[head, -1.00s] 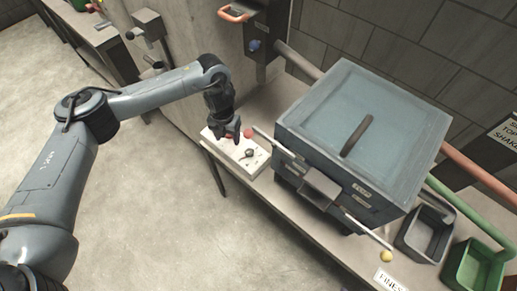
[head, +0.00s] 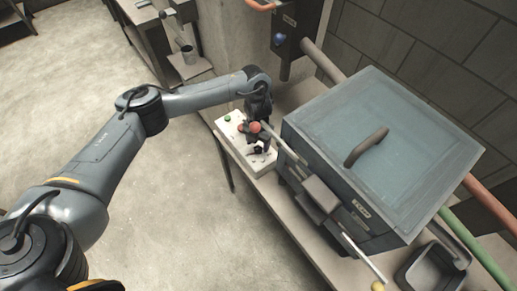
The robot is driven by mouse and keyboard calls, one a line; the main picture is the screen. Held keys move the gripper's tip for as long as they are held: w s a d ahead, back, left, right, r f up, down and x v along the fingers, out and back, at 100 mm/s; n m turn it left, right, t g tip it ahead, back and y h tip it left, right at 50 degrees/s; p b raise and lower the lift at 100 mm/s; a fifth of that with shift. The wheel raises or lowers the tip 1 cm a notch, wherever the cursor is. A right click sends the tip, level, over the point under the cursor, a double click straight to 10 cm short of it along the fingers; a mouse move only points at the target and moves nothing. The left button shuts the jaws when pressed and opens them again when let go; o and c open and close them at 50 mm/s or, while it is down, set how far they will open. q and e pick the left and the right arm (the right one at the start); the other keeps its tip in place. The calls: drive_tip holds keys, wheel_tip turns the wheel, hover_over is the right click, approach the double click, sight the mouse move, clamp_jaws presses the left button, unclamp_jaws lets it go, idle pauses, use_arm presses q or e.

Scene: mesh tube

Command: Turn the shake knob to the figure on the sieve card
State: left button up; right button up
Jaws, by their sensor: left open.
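The white control box (head: 232,140) sits on the bench left of the sieve machine. It carries a green button (head: 228,118) at its far end. A red ball-like end (head: 255,127) shows beside the gripper. The knob's pointer and scale cannot be read. The sieve card is not in view. My right gripper is not in view.
The blue-grey sieve machine (head: 385,135) with a dark lid handle stands close right of the box. A thin rod ending in a yellow knob (head: 377,286) runs along its front. A dark bin (head: 432,270) stands at lower right. The floor at left is clear.

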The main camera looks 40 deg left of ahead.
sight(258, 150)
use_arm(q)
drive_tip(key=shift+f+b, duration=0.45)
drive_tip(key=shift+f, duration=1)
drive_tip(key=shift+c, duration=0.3)
drive_tip(key=c, duration=1)
